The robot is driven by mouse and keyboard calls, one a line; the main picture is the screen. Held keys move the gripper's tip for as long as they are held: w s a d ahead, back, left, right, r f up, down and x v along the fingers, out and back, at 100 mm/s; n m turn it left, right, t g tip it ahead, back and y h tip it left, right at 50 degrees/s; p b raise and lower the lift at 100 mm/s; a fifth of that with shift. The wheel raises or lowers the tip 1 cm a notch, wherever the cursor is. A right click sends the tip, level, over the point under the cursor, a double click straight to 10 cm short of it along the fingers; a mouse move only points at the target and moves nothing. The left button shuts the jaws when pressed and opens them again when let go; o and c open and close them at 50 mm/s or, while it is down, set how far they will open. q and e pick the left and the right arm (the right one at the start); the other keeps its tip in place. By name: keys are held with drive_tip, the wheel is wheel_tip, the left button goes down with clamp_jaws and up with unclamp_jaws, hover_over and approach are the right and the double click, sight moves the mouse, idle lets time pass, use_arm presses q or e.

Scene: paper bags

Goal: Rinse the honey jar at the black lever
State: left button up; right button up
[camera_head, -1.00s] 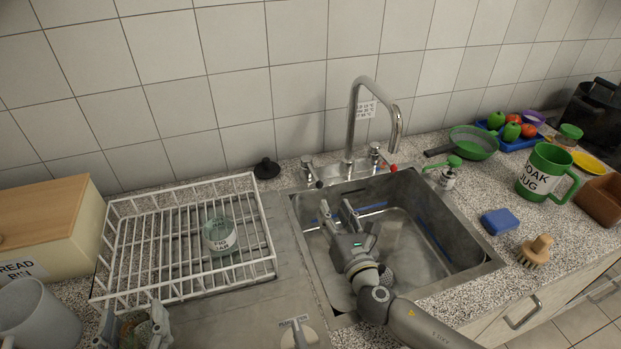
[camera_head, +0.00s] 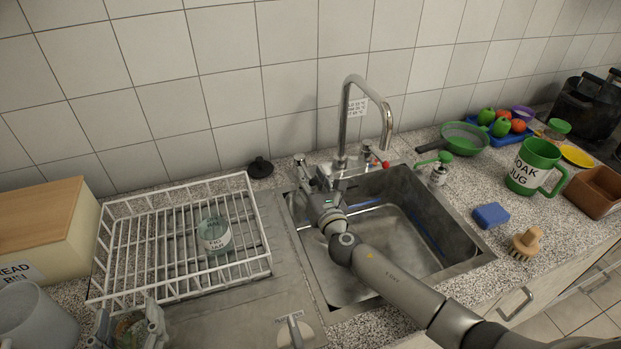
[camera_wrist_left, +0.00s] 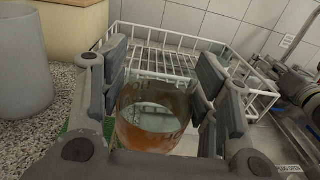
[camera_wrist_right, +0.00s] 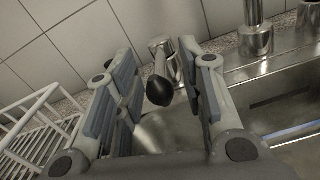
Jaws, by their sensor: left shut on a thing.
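A glass jar with amber residue (camera_wrist_left: 150,128) is held in my left gripper (camera_head: 128,330), low at the left of the head view. My right gripper (camera_wrist_right: 165,85) is at the back left corner of the sink. Its fingers are open, with the black lever (camera_wrist_right: 160,90) of the tap showing between them in the right wrist view. I cannot tell whether they touch it. The steel tap's spout (camera_head: 387,125) arches over the sink (camera_head: 400,255). A red lever (camera_head: 384,164) is on its right.
A white dish rack (camera_head: 180,275) holds a jar labelled FIG JAR (camera_head: 214,235). A bread bin (camera_head: 45,230) and grey mug (camera_head: 35,318) stand left. A soap pump (camera_head: 438,170), blue sponge (camera_head: 490,215), brush (camera_head: 526,243) and green jug (camera_head: 535,165) stand right of the sink.

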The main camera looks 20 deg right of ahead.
drive_tip(key=shift+w, duration=0.3)
clamp_jaws()
drive_tip(key=a+m+h, duration=0.1)
drive_tip(key=h, duration=0.1)
drive_tip(key=m+h, duration=0.1)
drive_tip(key=shift+a+h, duration=0.4)
